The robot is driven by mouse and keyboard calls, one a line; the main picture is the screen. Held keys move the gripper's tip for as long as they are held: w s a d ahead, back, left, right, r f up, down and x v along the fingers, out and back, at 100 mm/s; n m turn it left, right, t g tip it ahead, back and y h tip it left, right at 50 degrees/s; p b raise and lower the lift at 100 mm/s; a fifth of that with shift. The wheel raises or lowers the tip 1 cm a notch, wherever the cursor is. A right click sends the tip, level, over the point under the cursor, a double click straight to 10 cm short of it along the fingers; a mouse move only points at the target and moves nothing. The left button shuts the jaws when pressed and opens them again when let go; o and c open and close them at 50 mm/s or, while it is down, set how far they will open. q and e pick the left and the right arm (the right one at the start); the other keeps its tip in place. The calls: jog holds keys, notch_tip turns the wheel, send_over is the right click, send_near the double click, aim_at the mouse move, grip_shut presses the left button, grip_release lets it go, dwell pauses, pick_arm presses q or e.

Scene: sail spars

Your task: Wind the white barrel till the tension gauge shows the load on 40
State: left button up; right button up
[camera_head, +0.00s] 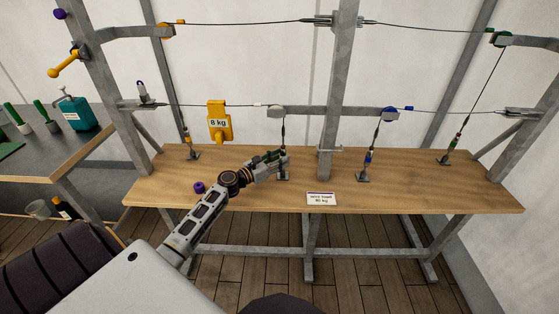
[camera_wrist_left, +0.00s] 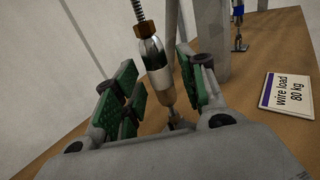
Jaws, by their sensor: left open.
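The white barrel (camera_wrist_left: 158,70) stands on a wire fitting, with a copper-coloured nut at its top and a pale band around its middle. In the left wrist view it lies between the green-padded fingers of my left gripper (camera_head: 277,158), with visible gaps on both sides. The gripper is open. In the head view the gripper largely hides the barrel, below a thin rod. The yellow tension gauge (camera_head: 218,125) hangs on the middle wire, left of the barrel, and its face reads 8 kg. My right gripper is not in view.
A card (camera_head: 321,198) reading "wire load 80 kg" lies at the bench's (camera_head: 430,190) front edge. Fittings with blue (camera_head: 366,160) and green (camera_head: 453,145) marks stand to the right. A steel post (camera_head: 340,80) rises just right of the gripper. A purple object (camera_head: 199,187) sits near the forearm.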

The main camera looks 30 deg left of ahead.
pick_arm(q)
jog(key=n+y, duration=0.2)
jog(key=y, duration=0.1)
jog(key=shift+d+t, duration=0.15)
jog(key=shift+t, duration=0.15)
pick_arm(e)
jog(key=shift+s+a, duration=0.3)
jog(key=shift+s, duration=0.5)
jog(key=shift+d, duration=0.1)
